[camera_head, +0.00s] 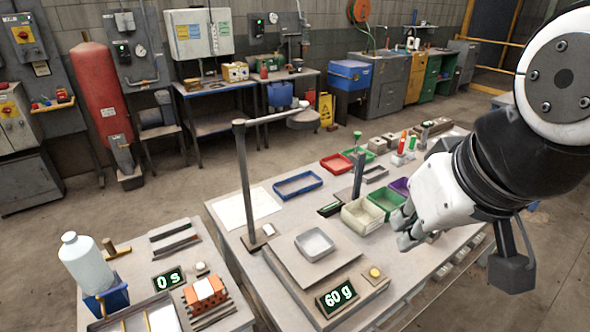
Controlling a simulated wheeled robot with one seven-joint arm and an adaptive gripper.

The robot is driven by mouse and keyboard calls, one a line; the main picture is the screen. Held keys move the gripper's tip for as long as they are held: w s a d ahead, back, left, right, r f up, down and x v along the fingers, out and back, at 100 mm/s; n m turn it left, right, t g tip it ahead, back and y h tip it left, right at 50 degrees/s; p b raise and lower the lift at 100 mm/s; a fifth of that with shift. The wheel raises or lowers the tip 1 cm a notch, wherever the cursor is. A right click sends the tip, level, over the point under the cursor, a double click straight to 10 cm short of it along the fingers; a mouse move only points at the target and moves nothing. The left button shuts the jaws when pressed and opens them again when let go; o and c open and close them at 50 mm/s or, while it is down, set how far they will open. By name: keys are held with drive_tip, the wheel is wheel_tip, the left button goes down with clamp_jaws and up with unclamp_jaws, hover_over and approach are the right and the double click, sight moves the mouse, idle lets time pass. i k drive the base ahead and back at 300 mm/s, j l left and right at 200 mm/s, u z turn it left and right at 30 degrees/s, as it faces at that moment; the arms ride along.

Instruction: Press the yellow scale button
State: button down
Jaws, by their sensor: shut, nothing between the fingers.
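The yellow scale button (374,272) is a small round knob on the front right of the scale's base, next to a display (337,298) that reads 60 g. My gripper (403,231) comes in from the right and is shut and empty. It is above and to the right of the button, apart from it. Nothing hides the button. The exact height of my fingertips over the table is hard to tell.
A tall lamp post (243,185) stands left of the scale. Coloured bins, among them a cream bin (362,217), stand behind my gripper. A side table at lower left holds a white bottle (85,262), an orange brick (206,291) and a 0 s display (168,278).

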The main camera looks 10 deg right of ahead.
sight(374, 274)
drive_tip(key=k+l+u, duration=0.1)
drive_tip(key=l+u, duration=0.15)
drive_tip(key=k+l+u, duration=0.1)
drive_tip(key=l+u, duration=0.15)
drive_tip(key=l, duration=0.15)
drive_tip(key=k+l+u, duration=0.2)
drive_tip(key=k+l, duration=0.15)
drive_tip(key=l, duration=0.2)
drive_tip(key=k+l, duration=0.1)
drive_tip(key=l, duration=0.25)
drive_tip(key=k+l+u, duration=0.1)
drive_tip(key=l, duration=0.3)
drive_tip(key=k, duration=0.05)
